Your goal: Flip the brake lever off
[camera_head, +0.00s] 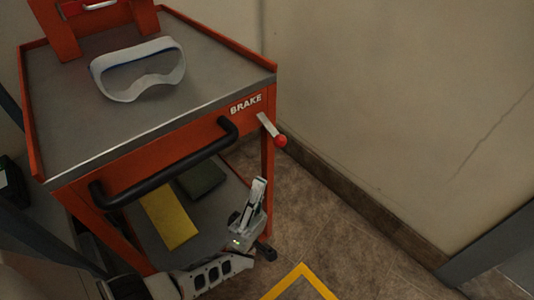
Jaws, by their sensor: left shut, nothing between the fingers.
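The brake lever (267,125) is a light metal bar with a red ball knob (281,141). It sits on the right front corner of an orange cart (200,139), beside the word BRAKE, and slants down to the right. My left gripper (260,184) comes in from the bottom, its fingers pointing up and shut on nothing. It is below the lever and a little left of the knob, apart from both in the picture. My right gripper is not in view.
A black handle (165,170) runs along the cart's front, left of the lever. White goggles (138,72) lie on the grey top. A yellow item (168,215) and a dark green item (201,180) lie on the lower shelf. A wall (400,90) stands behind; floor right of the cart is clear.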

